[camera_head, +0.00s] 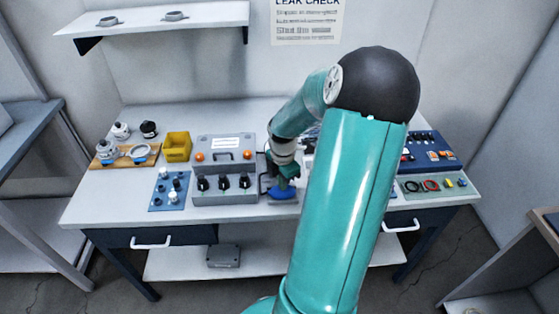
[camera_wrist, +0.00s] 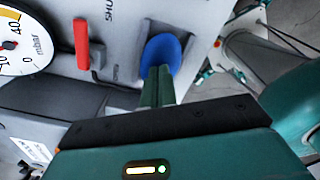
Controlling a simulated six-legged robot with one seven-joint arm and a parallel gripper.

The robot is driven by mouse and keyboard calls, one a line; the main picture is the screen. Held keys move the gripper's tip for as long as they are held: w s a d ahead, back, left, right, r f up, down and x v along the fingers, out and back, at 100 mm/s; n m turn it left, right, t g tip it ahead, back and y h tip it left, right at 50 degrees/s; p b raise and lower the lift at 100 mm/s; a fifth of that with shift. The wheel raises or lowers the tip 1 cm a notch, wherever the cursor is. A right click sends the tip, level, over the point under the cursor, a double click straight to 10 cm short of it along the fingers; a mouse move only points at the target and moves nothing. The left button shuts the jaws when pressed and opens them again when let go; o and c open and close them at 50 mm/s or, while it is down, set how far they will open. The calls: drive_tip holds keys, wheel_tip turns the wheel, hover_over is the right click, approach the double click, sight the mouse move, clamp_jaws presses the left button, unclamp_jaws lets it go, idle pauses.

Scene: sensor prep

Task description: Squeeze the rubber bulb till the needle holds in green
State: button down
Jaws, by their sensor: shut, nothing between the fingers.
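The blue rubber bulb (camera_wrist: 163,48) sits in a grey recess of a panel in the wrist view, partly hidden behind my fingers. A blue patch, likely the bulb (camera_head: 284,193), shows at the table's front in the head view. My gripper (camera_wrist: 157,72) is shut, its two green fingers together with nothing between them. The fingertips overlap the bulb in the picture; I cannot tell whether they touch it. My gripper (camera_head: 281,183) is small and partly hidden in the head view. A white dial gauge marked mbar (camera_wrist: 22,42) is cut off at the left; I cannot make out its needle or a green band.
A red lever (camera_wrist: 82,44) stands on the panel between gauge and bulb. A grey box with black knobs (camera_head: 224,170) is left of my gripper. A yellow bin (camera_head: 177,147) and blue block (camera_head: 169,190) stand farther left. A blue panel (camera_head: 430,152) is at right.

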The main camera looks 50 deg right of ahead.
idle(0.4)
drive_tip(key=shift+r, duration=3.45)
